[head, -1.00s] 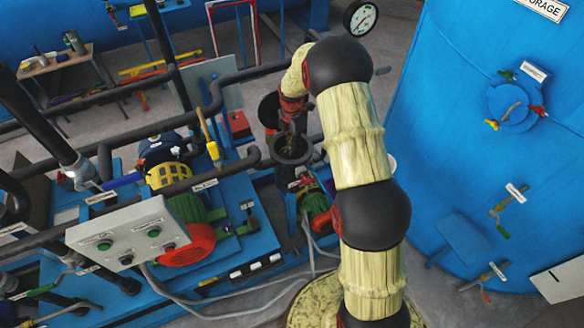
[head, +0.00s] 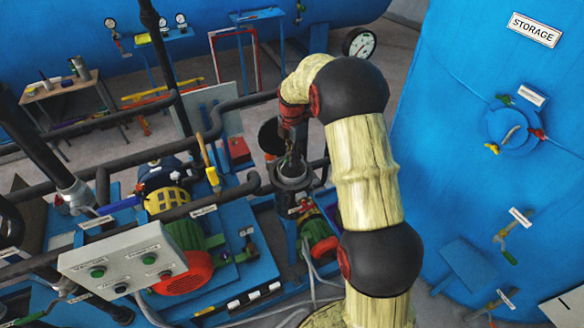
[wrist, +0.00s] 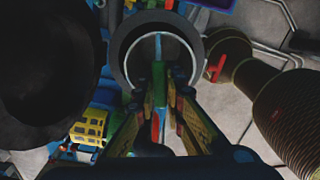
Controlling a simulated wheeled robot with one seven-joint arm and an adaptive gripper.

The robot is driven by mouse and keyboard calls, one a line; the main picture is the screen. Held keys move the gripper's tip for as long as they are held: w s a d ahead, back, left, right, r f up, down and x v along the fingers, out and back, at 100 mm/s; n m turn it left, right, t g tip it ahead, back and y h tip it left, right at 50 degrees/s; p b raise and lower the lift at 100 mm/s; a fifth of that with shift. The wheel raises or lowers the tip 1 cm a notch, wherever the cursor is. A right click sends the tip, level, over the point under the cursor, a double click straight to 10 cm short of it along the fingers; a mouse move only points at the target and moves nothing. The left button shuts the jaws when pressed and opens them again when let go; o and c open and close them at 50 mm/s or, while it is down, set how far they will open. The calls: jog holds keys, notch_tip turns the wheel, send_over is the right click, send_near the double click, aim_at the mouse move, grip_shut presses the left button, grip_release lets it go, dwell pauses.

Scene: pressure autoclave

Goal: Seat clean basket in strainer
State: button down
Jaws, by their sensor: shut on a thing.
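The strainer (head: 293,184) is a dark, upright, open-topped pot in the middle of the head view. Its thick dark rim (wrist: 116,52) shows from above in the wrist view. Inside that rim is a thin pale ring with a narrow bar across it, which looks like the clean basket (wrist: 183,40). My gripper (wrist: 160,75) is over the strainer mouth, its fingers shut on the basket's bar. In the head view my gripper (head: 291,155) points down into the mouth. The basket's body is hidden, so its depth and whether it touches the bottom cannot be told.
A dark round lid (head: 271,137) stands open beside the strainer; a large dark shape fills the wrist view's left. A pump with a red end (head: 186,272), a control box (head: 122,262) and dark pipes lie left. The blue storage tank (head: 470,130) stands right.

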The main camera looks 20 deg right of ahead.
notch_tip(320, 180, up, 19)
jog(key=b, duration=0.2)
send_over(291, 170)
jog(key=s+a, duration=0.2)
jog(key=s, duration=0.2)
jog(key=n+b, duration=0.2)
jog(key=b, duration=0.1)
notch_tip(291, 170, down, 27)
jog(key=shift+w+d+r+p, duration=0.1)
jog(key=shift+d+r+p, duration=0.1)
jog(key=shift+p, duration=0.95)
jog(key=shift+f, duration=0.2)
jog(key=c, duration=2.2)
grip_release()
jog(key=shift+c, duration=0.2)
jog(key=o, duration=0.4)
jog(key=shift+c, duration=0.2)
jog(key=shift+r, duration=0.15)
